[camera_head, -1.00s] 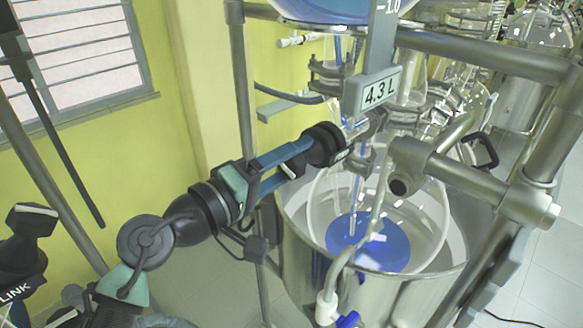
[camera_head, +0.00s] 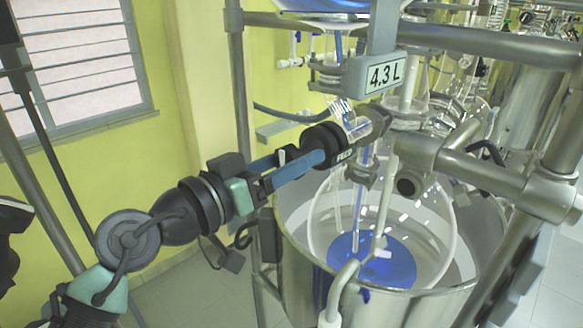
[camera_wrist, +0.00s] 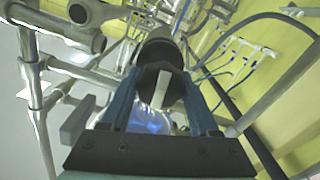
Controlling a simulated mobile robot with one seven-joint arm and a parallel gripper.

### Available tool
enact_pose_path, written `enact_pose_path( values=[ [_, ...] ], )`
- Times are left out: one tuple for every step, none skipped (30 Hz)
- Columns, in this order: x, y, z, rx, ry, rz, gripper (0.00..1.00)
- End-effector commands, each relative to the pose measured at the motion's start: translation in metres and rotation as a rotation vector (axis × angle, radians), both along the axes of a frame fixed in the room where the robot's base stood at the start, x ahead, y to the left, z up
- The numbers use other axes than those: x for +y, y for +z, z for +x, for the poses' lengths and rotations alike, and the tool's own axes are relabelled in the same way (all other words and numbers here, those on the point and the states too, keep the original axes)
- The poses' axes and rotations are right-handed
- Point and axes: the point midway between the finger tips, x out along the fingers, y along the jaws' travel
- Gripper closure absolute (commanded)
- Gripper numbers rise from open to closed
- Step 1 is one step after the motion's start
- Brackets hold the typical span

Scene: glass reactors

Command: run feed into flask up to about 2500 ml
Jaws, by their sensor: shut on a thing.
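My gripper (camera_head: 308,157) is shut on a black feed valve knob (camera_head: 326,143) with pale lettering on its rim. In the wrist view the knob (camera_wrist: 158,80), with a pale bar across its face, sits between my two blue fingers. The knob joins a glass valve body (camera_head: 362,126) with blue liquid in the tube below. The round glass flask (camera_head: 437,232) sits under it and holds blue liquid (camera_head: 352,268) at its bottom. A display (camera_head: 384,75) reads 4.3 L. A feed vessel with blue liquid (camera_head: 325,4) is cut off at the top.
The flask sits inside a steel pot (camera_head: 305,290). Steel rails (camera_head: 470,42) and a clamp joint (camera_head: 548,195) frame it at right. An upright post (camera_head: 240,90) stands left of the valve. A bent pipe (camera_head: 343,285) crosses in front. Clear floor lies at lower left.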

Motion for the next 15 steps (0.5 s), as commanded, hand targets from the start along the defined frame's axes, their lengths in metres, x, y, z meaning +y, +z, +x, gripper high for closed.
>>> enact_pose_path(
  values=[
    [-0.0007,-0.0034,-0.0001,-0.029,-0.002,0.031,0.94],
    [-0.0006,-0.0032,-0.0001,-0.046,-0.001,0.049,0.94],
    [-0.0007,-0.0031,-0.0001,-0.07,-0.001,0.072,0.94],
    [-0.0008,-0.003,-0.0002,-0.087,-0.001,0.089,0.94],
    [-0.0008,-0.003,-0.0002,-0.103,-0.001,0.105,0.94],
    [-0.0009,-0.003,-0.0002,-0.123,-0.001,0.125,0.94],
    [-0.001,-0.003,-0.0002,-0.138,-0.001,0.14,0.94],
    [-0.001,-0.003,-0.0003,-0.15,-0.002,0.154,0.94],
    [-0.0012,-0.0029,-0.0003,-0.168,-0.002,0.172,0.94],
    [-0.0011,-0.0028,-0.0003,-0.181,-0.002,0.184,0.94],
    [-0.0012,-0.0028,-0.0004,-0.192,-0.002,0.196,0.94],
    [-0.0013,-0.0027,-0.0003,-0.206,-0.003,0.209,0.94],
    [-0.0013,-0.0026,-0.0003,-0.215,-0.003,0.219,0.94],
    [-0.0014,-0.0024,-0.0004,-0.224,-0.002,0.227,0.94],
    [-0.0013,-0.0024,-0.0003,-0.235,-0.002,0.238,0.94]
  ],
)
